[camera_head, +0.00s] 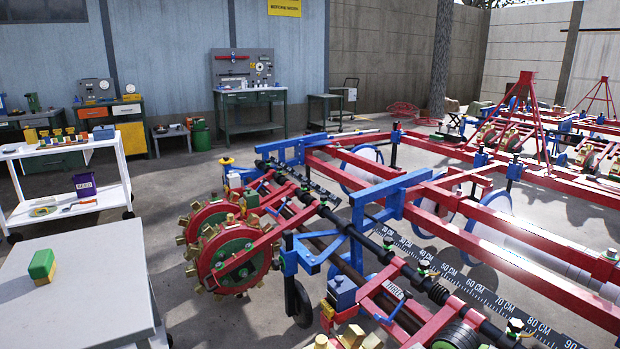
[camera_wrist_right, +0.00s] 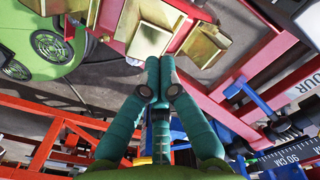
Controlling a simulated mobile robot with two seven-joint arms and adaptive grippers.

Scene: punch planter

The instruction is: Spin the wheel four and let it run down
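In the right wrist view a white label on the red frame (camera_wrist_right: 240,120) reads "OUR" at the picture's edge, its first letter cut off. Gold blocks (camera_wrist_right: 150,40) on a red part lie just ahead of my right gripper (camera_wrist_right: 153,72). Its two teal fingers meet at the tips with nothing visible between them. I cannot tell whether the tips touch the nearest block. A green disc part (camera_wrist_right: 45,40) shows at the left. In the head view, red and green punch wheels (camera_head: 238,255) with gold blocks hang on the near frame. My left gripper is in neither view.
A grey table (camera_head: 75,290) with a green and yellow block (camera_head: 42,266) stands at the near left. A white cart (camera_head: 65,165) is behind it. Red and blue frame beams (camera_head: 480,225) fill the right. Open concrete floor lies beyond the table.

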